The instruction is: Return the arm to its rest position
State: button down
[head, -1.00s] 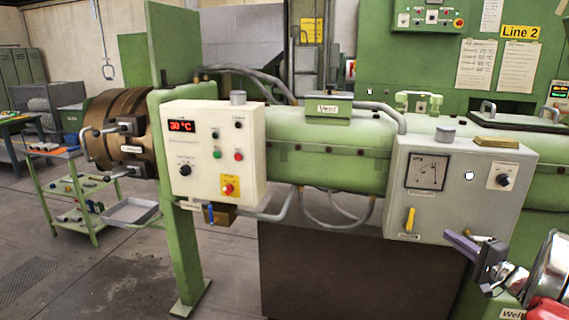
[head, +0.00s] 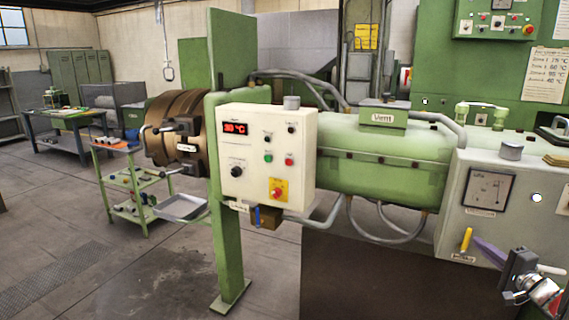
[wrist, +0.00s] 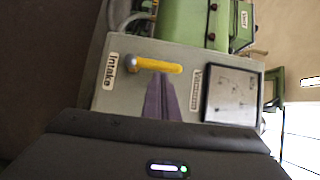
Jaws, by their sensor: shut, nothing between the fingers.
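My gripper (head: 488,252) is at the lower right of the head view, in front of the grey gauge panel (head: 478,225). Its purple fingers are shut with nothing between them. In the wrist view the fingers (wrist: 162,98) point at the panel, close below the yellow handle (wrist: 155,64) beside the "Intake" label. The yellow handle also shows in the head view (head: 466,240), just left of the fingertips. I cannot tell whether the fingertips touch the panel or handle.
A green extruder barrel (head: 385,165) runs across the middle. A white control box (head: 267,155) reading 30 °C is on a green post (head: 229,240). A green cart (head: 140,195) and a workbench (head: 70,135) stand at left. Bare floor (head: 130,270) lies at lower left.

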jog(key=shift+s+d, duration=0.1)
jog(key=s+a+f+g+y, duration=0.3)
jog(key=s+a+f+g, duration=0.1)
jog(key=a+f, duration=0.35)
jog(key=s+a+f+n+g+y, duration=0.1)
jog(key=s+a+n+g, duration=0.15)
jog(key=a, duration=0.55)
jog(key=s+a+f+n+g+y, duration=0.1)
jog(key=s+a+g, duration=0.3)
jog(key=a, duration=0.3)
jog(key=s+a+r+n+h, duration=0.2)
jog(key=s+a+r+n, duration=0.2)
jog(key=s+a, duration=0.2)
jog(key=s+a+r+n+g+h, duration=0.1)
jog(key=s+a+r+n+h, duration=0.1)
jog(key=s+a+r+n, duration=0.2)
jog(key=s+a+r+n+h, duration=0.2)
jog(key=s+a+r+n, duration=0.2)
jog(key=s+a, duration=0.5)
jog(key=shift+s+a+r+n+g, duration=0.35)
jog(key=shift+a+n, duration=0.3)
jog(key=shift+a, duration=2.55)
